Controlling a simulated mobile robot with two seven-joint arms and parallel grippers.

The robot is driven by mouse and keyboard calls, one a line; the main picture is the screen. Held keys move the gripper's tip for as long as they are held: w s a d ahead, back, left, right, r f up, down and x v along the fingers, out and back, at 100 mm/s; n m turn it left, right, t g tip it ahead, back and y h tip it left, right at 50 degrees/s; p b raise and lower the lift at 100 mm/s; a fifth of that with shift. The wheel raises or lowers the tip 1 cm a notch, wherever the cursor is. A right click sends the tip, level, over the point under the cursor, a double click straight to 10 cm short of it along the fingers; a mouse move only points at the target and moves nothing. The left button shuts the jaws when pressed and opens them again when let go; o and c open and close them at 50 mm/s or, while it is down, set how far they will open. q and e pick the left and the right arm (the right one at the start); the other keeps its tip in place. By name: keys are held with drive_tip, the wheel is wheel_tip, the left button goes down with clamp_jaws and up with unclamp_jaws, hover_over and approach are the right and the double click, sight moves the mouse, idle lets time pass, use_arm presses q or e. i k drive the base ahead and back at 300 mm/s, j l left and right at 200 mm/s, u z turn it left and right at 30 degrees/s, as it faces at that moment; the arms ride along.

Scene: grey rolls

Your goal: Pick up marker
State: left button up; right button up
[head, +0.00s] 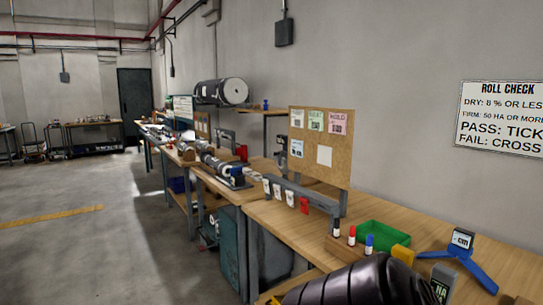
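Several markers stand upright in a wooden block (342,248) on the near workbench, right of centre in the head view. One has a black cap (336,228), one a red cap (351,235) and one a blue cap (369,243). Their lower parts are hidden in or behind the block and other things. Neither of my grippers shows in this view.
A green tray (385,234) lies behind the markers. A yellow block (402,254), a grey gauge (442,283) and a blue-legged "cm" display (462,240) stand to the right. A dark ridged roll-like body (355,286) fills the front. A corkboard (322,158) stands behind.

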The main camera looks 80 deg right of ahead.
sight(369, 247)
drive_tip(key=z, duration=2.9)
